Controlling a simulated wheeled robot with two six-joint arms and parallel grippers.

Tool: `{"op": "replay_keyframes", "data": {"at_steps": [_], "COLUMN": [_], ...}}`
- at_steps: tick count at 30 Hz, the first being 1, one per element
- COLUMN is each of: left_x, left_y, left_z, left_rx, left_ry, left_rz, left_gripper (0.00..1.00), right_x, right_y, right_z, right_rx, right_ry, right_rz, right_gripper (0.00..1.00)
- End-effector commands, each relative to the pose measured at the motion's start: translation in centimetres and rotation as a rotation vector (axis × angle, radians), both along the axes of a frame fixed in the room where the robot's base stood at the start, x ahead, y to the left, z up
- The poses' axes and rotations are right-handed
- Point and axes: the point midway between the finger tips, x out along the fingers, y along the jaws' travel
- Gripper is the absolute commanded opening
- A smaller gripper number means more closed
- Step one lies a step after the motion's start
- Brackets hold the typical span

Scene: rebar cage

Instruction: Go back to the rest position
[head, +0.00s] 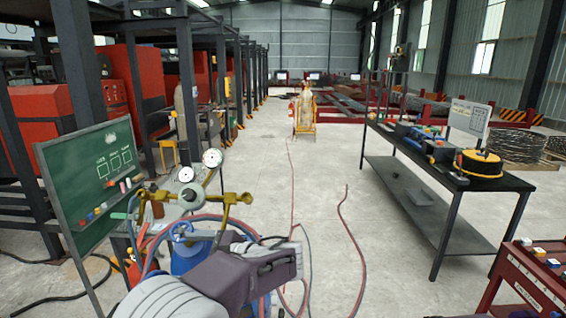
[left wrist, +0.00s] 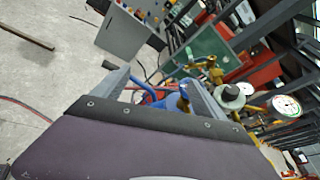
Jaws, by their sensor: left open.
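My left gripper (head: 207,236) is at the lower left of the head view, its grey and purple body in front of a gas regulator with two white dials (head: 187,192). In the left wrist view my left gripper (left wrist: 155,82) is open, with its two grey fingers apart and nothing held. A blue cylinder (left wrist: 174,102) shows behind the gap between the fingers. The brass regulator valve (left wrist: 233,95) is just right of the right finger; I cannot tell whether they touch. My right gripper is not in view.
A green chalkboard (head: 95,175) stands at the left. Red and blue hoses (head: 350,225) lie on the floor ahead. A dark workbench (head: 440,170) with tools stands at the right, and a red cart (head: 535,280) at the lower right. The middle aisle has open floor.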

Motion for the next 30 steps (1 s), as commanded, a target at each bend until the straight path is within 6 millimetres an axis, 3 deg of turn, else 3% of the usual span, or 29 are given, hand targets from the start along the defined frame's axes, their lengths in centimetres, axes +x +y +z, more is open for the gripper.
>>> {"op": "replay_keyframes", "data": {"at_steps": [1,5,8,9,11,12,15,18,20,23,30], "left_x": [-1.0,-4.6,-8.9,-11.1,-14.8,-17.1,-21.1,-21.8,-20.9,-18.9,-18.8], "left_y": [1.9,6.0,8.3,8.7,8.2,7.0,2.1,-2.4,-3.5,-4.0,-4.0], "left_z": [-0.4,-3.3,-7.3,-9.5,-13.1,-15.6,-20.6,-23.5,-24.0,-23.9,-23.9], "left_rx": [-0.026,-0.154,-0.329,-0.429,-0.610,-0.744,-1.058,-1.260,-1.326,-1.384,-1.383], "left_ry": [0.016,0.068,0.090,0.086,0.054,0.009,-0.168,-0.364,-0.467,-0.578,-0.591], "left_rz": [0.045,0.162,0.282,0.346,0.463,0.558,0.817,1.032,1.108,1.142,1.150], "left_gripper": [0.82,0.82,0.82,0.82,0.82,0.82,0.82,0.82,0.82,0.82,0.82], "right_x": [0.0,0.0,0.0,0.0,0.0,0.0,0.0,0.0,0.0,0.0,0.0], "right_y": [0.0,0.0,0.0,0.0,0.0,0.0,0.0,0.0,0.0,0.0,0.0], "right_z": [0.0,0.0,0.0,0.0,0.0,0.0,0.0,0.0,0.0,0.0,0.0], "right_rx": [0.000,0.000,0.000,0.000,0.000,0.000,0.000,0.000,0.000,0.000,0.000], "right_ry": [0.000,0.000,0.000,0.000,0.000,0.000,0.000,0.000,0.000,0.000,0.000], "right_rz": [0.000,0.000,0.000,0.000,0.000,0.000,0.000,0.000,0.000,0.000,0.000], "right_gripper": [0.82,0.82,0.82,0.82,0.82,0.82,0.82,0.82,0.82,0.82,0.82]}}
